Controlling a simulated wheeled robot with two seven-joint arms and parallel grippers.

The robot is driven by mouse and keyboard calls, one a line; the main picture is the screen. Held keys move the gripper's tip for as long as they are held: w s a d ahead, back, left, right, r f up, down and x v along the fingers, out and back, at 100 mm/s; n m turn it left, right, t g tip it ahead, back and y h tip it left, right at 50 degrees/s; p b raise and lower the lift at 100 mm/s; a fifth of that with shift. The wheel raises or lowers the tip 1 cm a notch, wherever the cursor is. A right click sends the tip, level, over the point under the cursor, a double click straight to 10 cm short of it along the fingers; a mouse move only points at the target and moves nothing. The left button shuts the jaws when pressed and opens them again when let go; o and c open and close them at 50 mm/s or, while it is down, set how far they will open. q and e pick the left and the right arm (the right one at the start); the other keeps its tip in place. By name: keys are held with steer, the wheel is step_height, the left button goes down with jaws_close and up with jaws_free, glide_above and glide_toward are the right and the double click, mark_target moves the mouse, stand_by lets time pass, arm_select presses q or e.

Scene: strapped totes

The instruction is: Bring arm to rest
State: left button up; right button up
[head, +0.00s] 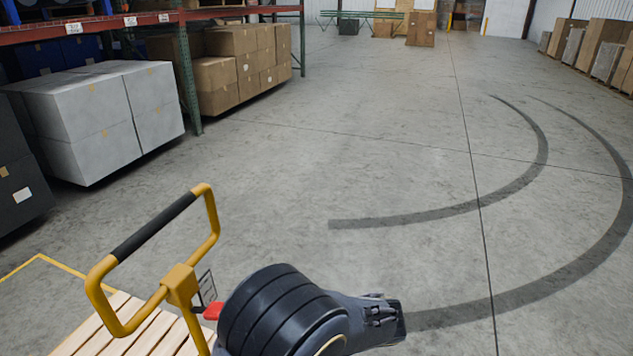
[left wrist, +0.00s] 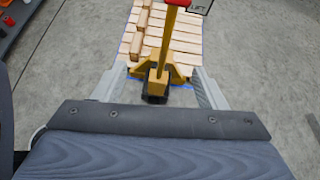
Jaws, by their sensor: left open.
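My left gripper (left wrist: 158,72) shows in the left wrist view with its two pale fingers spread wide apart. Nothing is between the fingertips that I can see touching them. Beyond them is the yellow pallet jack (left wrist: 167,48) with a red top part and a wooden pallet below. In the head view a dark, ribbed part of my own arm (head: 282,318) crosses the bottom middle; I cannot tell which arm it is. I see no gripper fingers in the head view. My right gripper is not in view.
The jack's yellow handle (head: 206,215) stands close to my arm at lower left, over a slatted pallet (head: 128,335). White cartons (head: 85,110) and a rack with brown boxes (head: 215,85) stand at upper left. Boxes line the right wall. The central concrete floor is clear.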

arm_select(q)
steer(key=s+a+r+n+g+h, duration=0.4)
steer(key=s+a+r+n+h, duration=0.2)
steer(key=s+a+n+h, duration=0.5)
steer(key=s+a+r+n+t+h, duration=0.4)
steer(key=s+n+t, duration=0.2)
steer(key=s+n, duration=0.3)
steer(key=n, duration=0.2)
steer(key=shift+n, duration=0.3)
